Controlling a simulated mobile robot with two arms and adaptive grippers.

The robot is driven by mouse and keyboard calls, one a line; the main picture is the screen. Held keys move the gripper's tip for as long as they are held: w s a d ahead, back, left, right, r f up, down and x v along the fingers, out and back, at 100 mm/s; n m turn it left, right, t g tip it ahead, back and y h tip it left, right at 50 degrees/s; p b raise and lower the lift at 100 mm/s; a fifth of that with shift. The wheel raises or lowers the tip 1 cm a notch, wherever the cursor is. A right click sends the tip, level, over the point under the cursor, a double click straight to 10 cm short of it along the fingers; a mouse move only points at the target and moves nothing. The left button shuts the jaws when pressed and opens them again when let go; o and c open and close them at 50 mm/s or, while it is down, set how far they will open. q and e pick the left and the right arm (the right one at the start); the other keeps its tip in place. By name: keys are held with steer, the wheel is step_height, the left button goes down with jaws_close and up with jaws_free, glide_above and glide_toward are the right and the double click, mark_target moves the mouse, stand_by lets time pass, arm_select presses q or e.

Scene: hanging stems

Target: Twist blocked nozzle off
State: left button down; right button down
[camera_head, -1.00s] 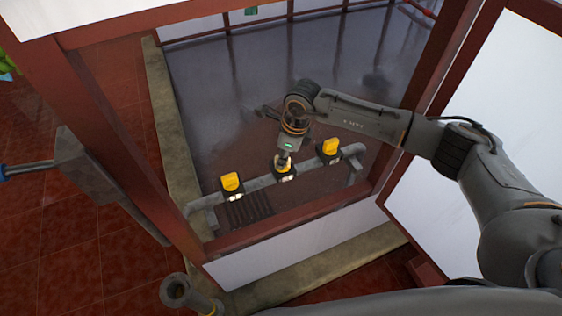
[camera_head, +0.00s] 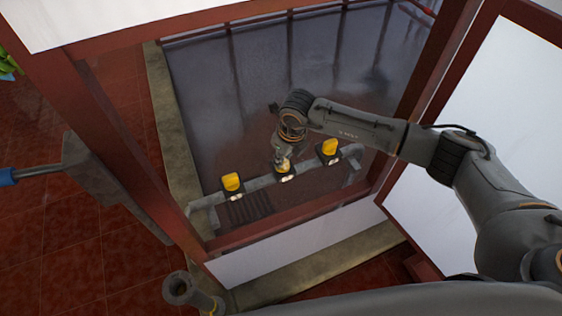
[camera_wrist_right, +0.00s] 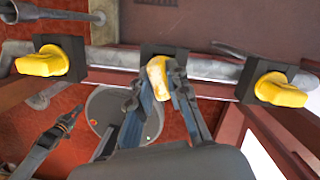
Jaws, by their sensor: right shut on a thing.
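My right gripper (camera_head: 283,165) reaches over the pipe (camera_head: 262,182) to its middle fitting. In the right wrist view, the right gripper's two fingers (camera_wrist_right: 164,84) are shut around the middle yellow nozzle (camera_wrist_right: 157,72), which sits in a dark block on the pipe. In the head view the fingers and wrist hide much of this nozzle. Two more yellow nozzles stand on dark blocks, one at the left (camera_head: 232,181) and one at the right (camera_head: 329,148). They also show in the wrist view, at its left (camera_wrist_right: 42,64) and its right (camera_wrist_right: 280,90).
A dark red frame (camera_head: 300,216) with a white panel below surrounds the pipe. A blue-handled grey tool (camera_head: 90,170) stands at the left. Red tiled floor is open at far left.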

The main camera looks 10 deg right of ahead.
steer(key=shift+m, duration=0.5)
steer(key=m+h, duration=0.1)
steer(key=m, duration=0.3)
stand_by(1.4)
steer(key=shift+r, duration=0.15)
steer(key=shift+r+p, duration=1.25)
steer(key=shift+r, duration=0.85)
steer(key=shift+r, duration=0.1)
